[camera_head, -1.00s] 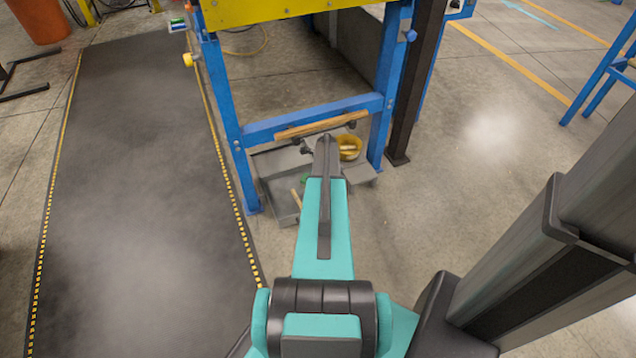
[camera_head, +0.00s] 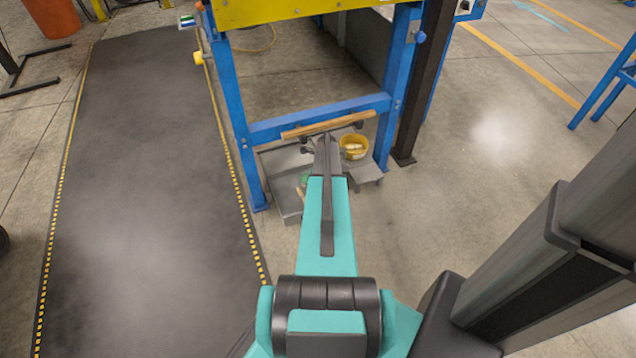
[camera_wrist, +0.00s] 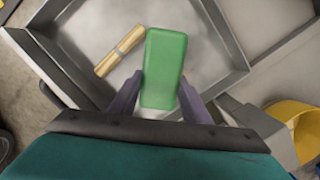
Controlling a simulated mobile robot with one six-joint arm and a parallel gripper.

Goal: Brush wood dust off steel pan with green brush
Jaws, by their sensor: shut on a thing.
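The green brush (camera_wrist: 164,68) shows in the wrist view as a plain green block. My gripper (camera_wrist: 161,92) is shut on its near end, one finger on each side. The brush is over the grey steel pan (camera_wrist: 238,62); I cannot tell whether it touches the pan floor. The pan floor is pale and blotchy, and I cannot tell dust from sheen. In the head view the pan (camera_head: 290,212) lies low by the blue frame, partly behind my arm, which hides my fingertips. A small green part of the brush (camera_head: 304,180) shows there.
A banded bundle of wood sticks (camera_wrist: 119,51) lies in the pan, left of the brush. A yellow bucket (camera_wrist: 296,118) stands to the right; it also shows in the head view (camera_head: 354,152). A wooden bar (camera_head: 330,123) lies along the blue frame's crossbar (camera_head: 275,130).

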